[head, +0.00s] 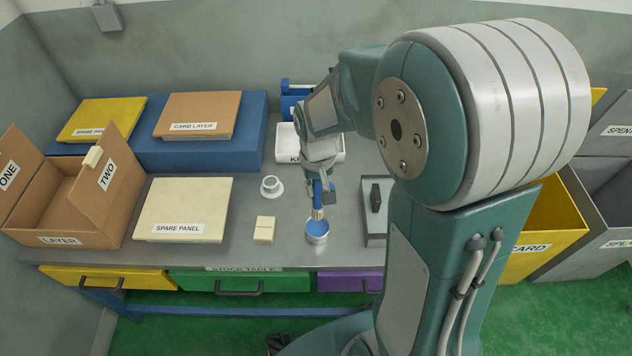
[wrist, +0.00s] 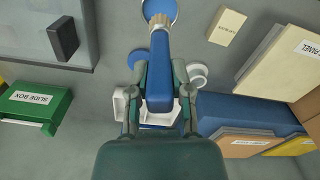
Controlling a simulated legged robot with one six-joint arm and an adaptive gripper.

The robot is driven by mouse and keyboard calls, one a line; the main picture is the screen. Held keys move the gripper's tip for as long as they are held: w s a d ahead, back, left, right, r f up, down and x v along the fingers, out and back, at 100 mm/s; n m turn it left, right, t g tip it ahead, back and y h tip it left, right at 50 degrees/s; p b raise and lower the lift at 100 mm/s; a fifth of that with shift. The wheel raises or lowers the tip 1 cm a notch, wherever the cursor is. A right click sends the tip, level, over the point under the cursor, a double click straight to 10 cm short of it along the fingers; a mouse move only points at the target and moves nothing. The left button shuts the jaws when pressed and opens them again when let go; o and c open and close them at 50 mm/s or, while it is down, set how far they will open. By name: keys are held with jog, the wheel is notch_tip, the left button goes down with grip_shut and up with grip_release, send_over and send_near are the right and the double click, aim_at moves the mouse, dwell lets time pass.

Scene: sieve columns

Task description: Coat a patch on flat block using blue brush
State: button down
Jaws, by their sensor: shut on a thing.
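My gripper (head: 325,190) is shut on the blue brush (wrist: 158,88), gripping its blue handle. The brush points down, its pale bristles (head: 317,214) at the tin of blue paint (head: 317,231). The bristles overlap the blue paint surface (wrist: 160,9) in the wrist view too; I cannot tell whether they touch it. The flat block (head: 265,229) is small and cream, lying on the table just left of the tin. In the wrist view the flat block (wrist: 227,26) is at the upper right, apart from the brush.
A white cup on a saucer (head: 271,187) stands behind the block. A spare panel (head: 184,209) lies to the left. A grey tray with a dark block (head: 375,196) is right of the tin. A white labelled tray (head: 287,146) is behind. Table is clear around the flat block.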

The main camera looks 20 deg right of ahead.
aim_at(317, 203)
jog(key=shift+f, duration=2.7)
jog(key=shift+f, duration=0.5)
jog(key=shift+r, duration=0.1)
jog(key=shift+r, duration=3.45)
